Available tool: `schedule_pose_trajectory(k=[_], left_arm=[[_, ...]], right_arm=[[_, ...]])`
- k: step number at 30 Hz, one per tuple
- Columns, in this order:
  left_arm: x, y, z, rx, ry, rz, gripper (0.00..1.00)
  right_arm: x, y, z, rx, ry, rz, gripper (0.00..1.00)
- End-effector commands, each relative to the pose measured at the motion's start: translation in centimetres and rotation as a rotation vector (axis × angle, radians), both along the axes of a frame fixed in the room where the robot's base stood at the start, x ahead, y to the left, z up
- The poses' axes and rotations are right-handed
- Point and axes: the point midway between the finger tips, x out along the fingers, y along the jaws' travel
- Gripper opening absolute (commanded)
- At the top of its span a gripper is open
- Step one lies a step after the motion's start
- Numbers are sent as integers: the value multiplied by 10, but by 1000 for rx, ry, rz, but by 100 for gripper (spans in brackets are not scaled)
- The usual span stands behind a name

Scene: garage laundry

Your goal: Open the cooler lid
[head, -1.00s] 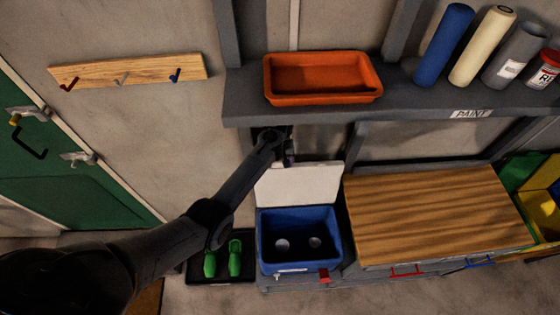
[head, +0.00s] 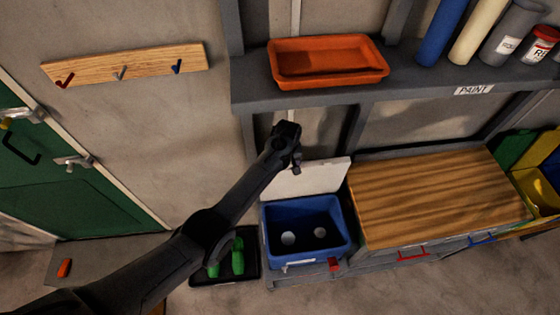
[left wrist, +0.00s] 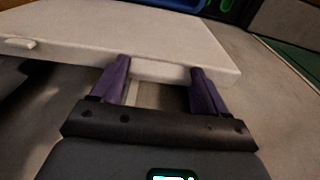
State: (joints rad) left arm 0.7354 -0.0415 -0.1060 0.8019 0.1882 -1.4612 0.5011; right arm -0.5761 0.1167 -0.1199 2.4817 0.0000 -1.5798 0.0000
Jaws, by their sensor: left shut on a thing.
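The lid (left wrist: 125,35) also fills the top of the left wrist view. My left gripper (head: 296,168) is at the lid's upper edge. In the left wrist view my left gripper (left wrist: 160,72) has its purple fingers on either side of a raised part of the lid's edge, shut on it. My right gripper is not in view.
Two pale round things (head: 288,238) lie inside the cooler. A wooden-topped cabinet (head: 435,195) stands close on its right. A shelf (head: 300,98) with an orange tray (head: 330,63) is above. Green shoes (head: 238,257) sit on a black mat left of the cooler.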

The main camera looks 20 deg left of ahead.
Motion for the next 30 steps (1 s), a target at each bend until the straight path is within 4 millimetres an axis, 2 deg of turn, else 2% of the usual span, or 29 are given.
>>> schedule_pose_trajectory(k=[1, 2, 6, 17, 23, 30], left_arm=[[-1, 0, 0, 0, 2, 1, 20], [-1, 0, 0, 0, 2, 1, 77], [0, 0, 0, 0, 1, 1, 99], [0, 0, 5, 0, 0, 0, 100], [-2, -1, 29, 0, -2, 1, 100], [-5, -3, 70, 1, -3, 1, 100]], right_arm=[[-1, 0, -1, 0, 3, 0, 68], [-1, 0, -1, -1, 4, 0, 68], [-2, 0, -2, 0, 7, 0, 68], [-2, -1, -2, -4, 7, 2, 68], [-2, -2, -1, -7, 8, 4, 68], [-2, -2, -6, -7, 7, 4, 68]])
